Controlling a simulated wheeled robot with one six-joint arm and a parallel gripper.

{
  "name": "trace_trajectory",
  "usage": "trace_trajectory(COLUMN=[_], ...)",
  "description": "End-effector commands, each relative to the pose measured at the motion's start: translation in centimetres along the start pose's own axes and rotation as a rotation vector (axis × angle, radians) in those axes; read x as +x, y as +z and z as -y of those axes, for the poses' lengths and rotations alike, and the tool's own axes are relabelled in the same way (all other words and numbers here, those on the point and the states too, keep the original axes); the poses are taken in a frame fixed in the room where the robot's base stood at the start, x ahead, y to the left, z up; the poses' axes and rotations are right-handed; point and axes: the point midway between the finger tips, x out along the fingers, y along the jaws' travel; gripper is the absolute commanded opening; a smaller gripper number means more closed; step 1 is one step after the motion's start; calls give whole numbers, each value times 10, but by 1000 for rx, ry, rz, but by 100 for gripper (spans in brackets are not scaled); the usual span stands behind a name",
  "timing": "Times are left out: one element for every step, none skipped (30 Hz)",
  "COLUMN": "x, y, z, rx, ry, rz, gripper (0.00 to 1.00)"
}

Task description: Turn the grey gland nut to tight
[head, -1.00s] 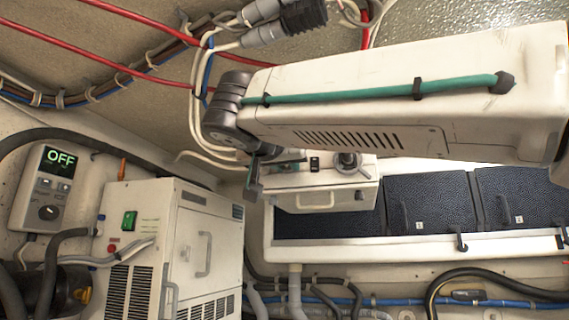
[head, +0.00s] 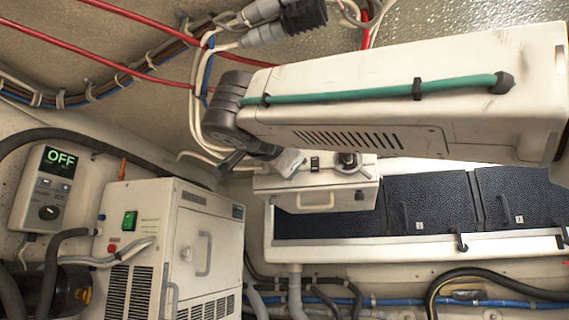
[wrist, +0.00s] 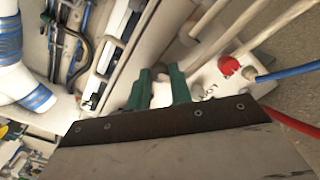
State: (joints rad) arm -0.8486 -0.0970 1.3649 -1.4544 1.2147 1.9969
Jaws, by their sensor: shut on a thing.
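In the wrist view my gripper (wrist: 161,78) has two green fingers shut on a small pale grey piece (wrist: 162,95), which appears to be the gland nut. Most of it is hidden by the fingers and the dark plate of the gripper.
A red round fitting (wrist: 229,65) and a blue cable (wrist: 285,73) sit close to the right of the fingers. Pale cables or pipes run above. In the head view a white cabinet (head: 213,255), an OFF display unit (head: 48,188) and dark panels (head: 430,203) stand around.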

Motion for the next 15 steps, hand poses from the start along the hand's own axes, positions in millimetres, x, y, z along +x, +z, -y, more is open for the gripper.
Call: trace_trajectory(x=[0,0,0,0,0,0,0,0,0,0,0,0,0,0,0], y=[1,1,1,1,1,1,1,1,1,1,1,1,1,1,1], z=[0,0,0,0,0,0,0,0,0,0,0,0,0,0,0], rx=[12,20,28,33,37,42,45,48,50,51,51,52,52,52,51], ry=[1,1,1,1,1,1,1,1,1,1,1,1,1,1,1], rz=[1,1,1,1,1,1,1,1,1,1,1,1,1,1,1], gripper=[0,0,0,0,0,0,0,0,0,0,0,0,0,0,0])
